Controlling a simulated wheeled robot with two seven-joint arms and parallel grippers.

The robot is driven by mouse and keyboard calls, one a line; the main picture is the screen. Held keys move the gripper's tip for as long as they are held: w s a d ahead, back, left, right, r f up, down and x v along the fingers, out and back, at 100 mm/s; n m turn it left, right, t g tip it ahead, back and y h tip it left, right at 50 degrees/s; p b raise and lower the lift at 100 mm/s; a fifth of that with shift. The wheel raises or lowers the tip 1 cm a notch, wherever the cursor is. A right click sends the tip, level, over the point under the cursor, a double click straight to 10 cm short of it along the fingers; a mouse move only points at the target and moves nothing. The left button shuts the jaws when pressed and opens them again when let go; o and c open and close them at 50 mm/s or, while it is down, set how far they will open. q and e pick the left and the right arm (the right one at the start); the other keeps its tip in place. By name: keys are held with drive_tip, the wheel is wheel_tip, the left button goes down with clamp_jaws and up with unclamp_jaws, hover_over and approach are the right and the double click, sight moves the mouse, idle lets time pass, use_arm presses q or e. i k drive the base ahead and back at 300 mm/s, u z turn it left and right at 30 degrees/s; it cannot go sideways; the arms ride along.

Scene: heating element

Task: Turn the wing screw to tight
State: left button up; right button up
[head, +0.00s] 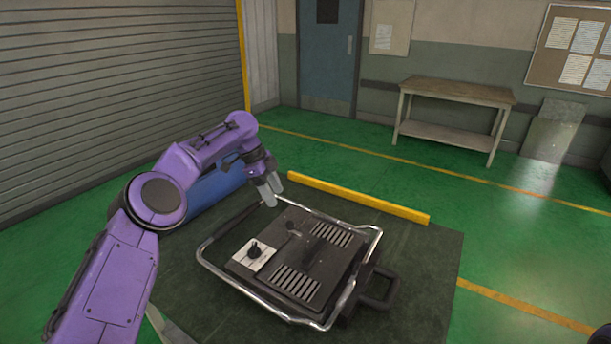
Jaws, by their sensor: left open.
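The dark heating unit (340,262) lies on the dark mat inside a bent metal tube frame (222,277). Its top has slotted vents and a white plate (243,263) with a black knob (255,250). A small dark fitting (293,227) sits near its far left edge. I cannot tell for sure which small part is the wing screw. My left gripper (271,192) is open and empty, above the far left corner of the unit, apart from it, fingers pointing down. My right gripper is not in view.
A yellow bar (357,197) lies behind the unit. A blue object (213,191) is partly hidden behind my left arm. A black handle (381,289) sticks out at the unit's right. A wooden bench (457,92) stands at the back.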

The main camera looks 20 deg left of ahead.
sight(354, 271)
drive_tip(key=k, duration=1.5)
